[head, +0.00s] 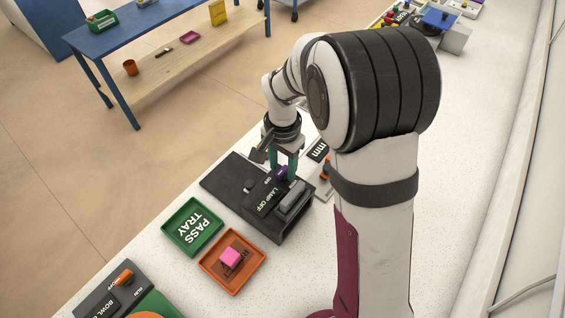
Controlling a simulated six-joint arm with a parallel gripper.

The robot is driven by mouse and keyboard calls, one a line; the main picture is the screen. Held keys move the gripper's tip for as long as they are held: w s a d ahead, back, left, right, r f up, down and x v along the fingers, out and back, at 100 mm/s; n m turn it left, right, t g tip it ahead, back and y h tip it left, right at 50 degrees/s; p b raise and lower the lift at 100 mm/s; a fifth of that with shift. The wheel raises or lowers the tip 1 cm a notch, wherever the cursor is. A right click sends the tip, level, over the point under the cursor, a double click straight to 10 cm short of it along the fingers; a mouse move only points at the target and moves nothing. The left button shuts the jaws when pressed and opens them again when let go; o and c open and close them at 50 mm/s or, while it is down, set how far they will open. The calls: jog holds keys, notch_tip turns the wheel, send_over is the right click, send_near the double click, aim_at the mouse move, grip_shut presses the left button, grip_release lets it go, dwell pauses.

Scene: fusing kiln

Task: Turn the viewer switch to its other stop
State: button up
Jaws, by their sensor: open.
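The viewer (235,172) is a dark box on the white bench, with a "LAMP OFF" plate on its top. A small purple part (282,172), which looks like its switch, sits near the back edge beside an "OFF" label. My gripper (283,169) points down over it with teal fingers, open, one finger to each side of the purple part. I cannot tell whether the fingers touch it. The switch's far side and its other stop are hidden by the gripper.
A panel with an orange switch (123,278) is at the lower left. A blue table (135,42) stands apart behind.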

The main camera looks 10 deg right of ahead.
grip_shut()
jog(key=shift+n, duration=0.4)
jog(key=n, duration=0.3)
jog(key=shift+n, duration=0.4)
jog(key=n, duration=0.4)
jog(key=shift+n, duration=0.3)
jog(key=n, duration=0.4)
jog(key=shift+r+n, duration=0.1)
jog(key=shift+n, duration=2.4)
